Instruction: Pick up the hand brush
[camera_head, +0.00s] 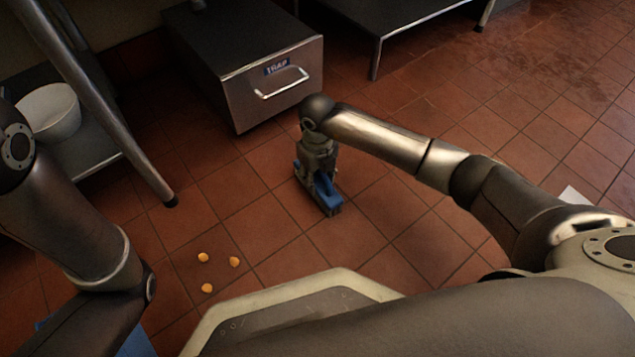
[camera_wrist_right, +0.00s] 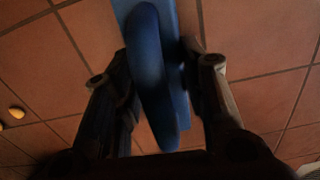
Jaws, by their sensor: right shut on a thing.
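The blue hand brush (camera_head: 328,196) is on or just above the red tiled floor, below my right gripper (camera_head: 319,174) in the head view. My right gripper points down and is shut on the brush. In the right wrist view the brush's blue handle (camera_wrist_right: 152,75) runs between the two fingers of the gripper (camera_wrist_right: 160,85). Whether the brush touches the floor is hard to tell. My left arm comes in at the left of the head view, but its gripper is out of view.
Several small orange pieces (camera_head: 206,260) lie on the floor left of the brush. A metal box labelled TRAP (camera_head: 285,85) stands behind the gripper. A shelf with a white bowl (camera_head: 48,112) and a slanted metal leg are at left. Open floor lies to the right.

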